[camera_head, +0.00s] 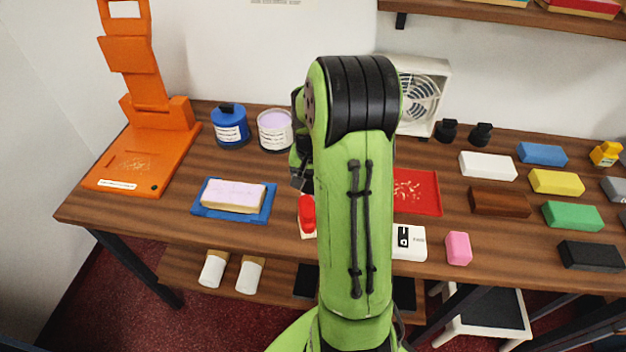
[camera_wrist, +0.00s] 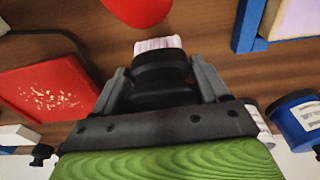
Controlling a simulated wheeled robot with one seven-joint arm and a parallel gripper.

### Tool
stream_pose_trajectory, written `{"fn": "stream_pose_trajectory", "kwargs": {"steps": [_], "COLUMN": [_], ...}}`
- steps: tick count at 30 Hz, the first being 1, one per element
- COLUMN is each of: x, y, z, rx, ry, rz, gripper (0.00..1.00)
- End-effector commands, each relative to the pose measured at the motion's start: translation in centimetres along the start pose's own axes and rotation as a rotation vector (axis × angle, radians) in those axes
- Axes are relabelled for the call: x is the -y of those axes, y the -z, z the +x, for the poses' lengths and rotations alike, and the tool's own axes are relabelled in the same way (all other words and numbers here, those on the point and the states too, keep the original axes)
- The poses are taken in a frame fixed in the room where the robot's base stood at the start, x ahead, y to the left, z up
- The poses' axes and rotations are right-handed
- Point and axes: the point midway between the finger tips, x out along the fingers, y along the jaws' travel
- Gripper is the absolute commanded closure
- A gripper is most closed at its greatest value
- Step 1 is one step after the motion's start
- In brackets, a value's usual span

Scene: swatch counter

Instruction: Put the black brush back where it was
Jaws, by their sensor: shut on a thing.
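The black brush (camera_wrist: 160,72) is in the wrist view, clamped between the two grey fingers of my gripper (camera_wrist: 158,78). Its pale, lilac-tinged bristles (camera_wrist: 158,44) point away from the palm. In the head view my gripper (camera_head: 302,182) is mostly hidden behind my green arm, above the middle of the counter; the brush cannot be made out there. A red-topped object (camera_head: 307,212) stands just in front of the gripper, and its red part (camera_wrist: 138,8) shows beyond the bristles. Where the brush stood before cannot be told.
The blue tray (camera_head: 270,208) with a pale block, blue can (camera_head: 231,132) and lilac-filled tin (camera_head: 275,136) are left of my arm. The red tray (camera_head: 430,197), fan (camera_head: 445,85) and two small black objects (camera_head: 446,130) are right. Coloured blocks (camera_head: 556,182) fill the right end.

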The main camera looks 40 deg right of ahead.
Motion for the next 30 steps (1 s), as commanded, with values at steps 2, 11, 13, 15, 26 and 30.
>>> {"fn": "stream_pose_trajectory", "kwargs": {"steps": [2, 11, 13, 15, 26, 30], "x": [0.0, 0.0, 0.0, 0.0, 0.1, 0.1], "y": [0.0, 0.0, 0.0, 0.0, 0.1, 0.1], "z": [0.3, 0.3, 0.3, 0.3, -6.6, -9.9], "rx": [0.0, 0.0, 0.0, 0.0, -0.006, -0.004], "ry": [0.0, 0.0, 0.0, 0.0, 0.002, 0.002], "rz": [0.0, 0.0, 0.0, 0.0, -0.001, -0.001], "gripper": [0.59, 0.0, 0.0, 0.0, 0.0, 0.0]}}
